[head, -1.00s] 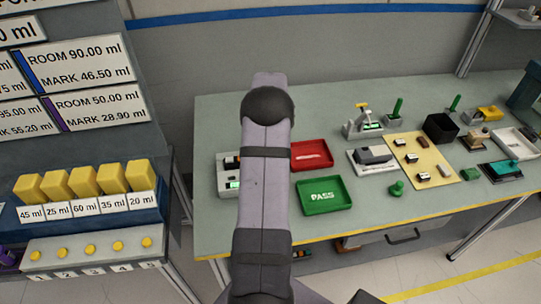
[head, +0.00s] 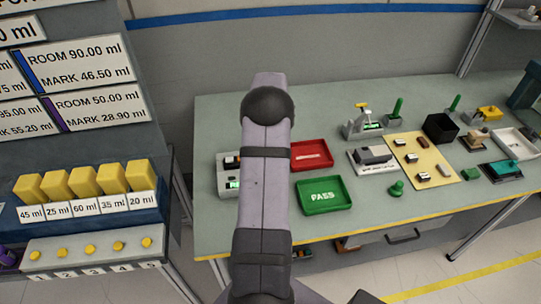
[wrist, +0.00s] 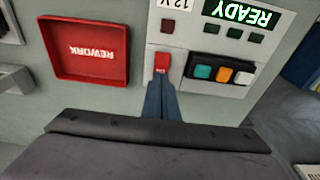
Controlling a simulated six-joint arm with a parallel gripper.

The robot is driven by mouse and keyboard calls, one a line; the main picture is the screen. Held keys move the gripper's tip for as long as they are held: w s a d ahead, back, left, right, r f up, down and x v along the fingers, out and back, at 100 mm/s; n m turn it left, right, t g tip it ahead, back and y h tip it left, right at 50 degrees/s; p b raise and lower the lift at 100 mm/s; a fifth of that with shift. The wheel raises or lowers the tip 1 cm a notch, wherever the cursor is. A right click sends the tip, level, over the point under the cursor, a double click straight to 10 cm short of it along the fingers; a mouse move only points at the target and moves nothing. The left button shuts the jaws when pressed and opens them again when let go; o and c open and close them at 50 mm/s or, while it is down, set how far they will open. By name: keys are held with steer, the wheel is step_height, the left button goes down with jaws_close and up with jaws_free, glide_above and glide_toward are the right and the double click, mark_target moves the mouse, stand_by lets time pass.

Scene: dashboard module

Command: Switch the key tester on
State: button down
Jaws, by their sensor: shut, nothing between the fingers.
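The key tester (wrist: 211,42) is a pale grey box at the top of the wrist view, with a lit green READY display (wrist: 240,12) and a "12 V" label. A small red rocker switch (wrist: 162,62) sits on its panel near the left edge. Beside the switch is a dark block with teal, orange and white buttons (wrist: 222,74). My gripper (wrist: 161,84) is shut and empty, its tips right at the lower edge of the red switch; I cannot tell if they touch. In the head view my arm hides most of the tester (head: 225,183) and the gripper.
A red REWORK tray (wrist: 90,72) lies left of the tester in the wrist view. The head view shows a green PASS tray (head: 323,208) beside my arm, and fixtures and a yellow mat (head: 433,164) further right. The bench's front left is bare.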

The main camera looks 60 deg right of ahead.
steer(key=shift+f+b, duration=0.45)
steer(key=shift+f, duration=0.4)
stand_by(0.5)
step_height(320, 180, up, 7)
steer(key=p, duration=0.5)
stand_by(0.5)
stand_by(0.3)
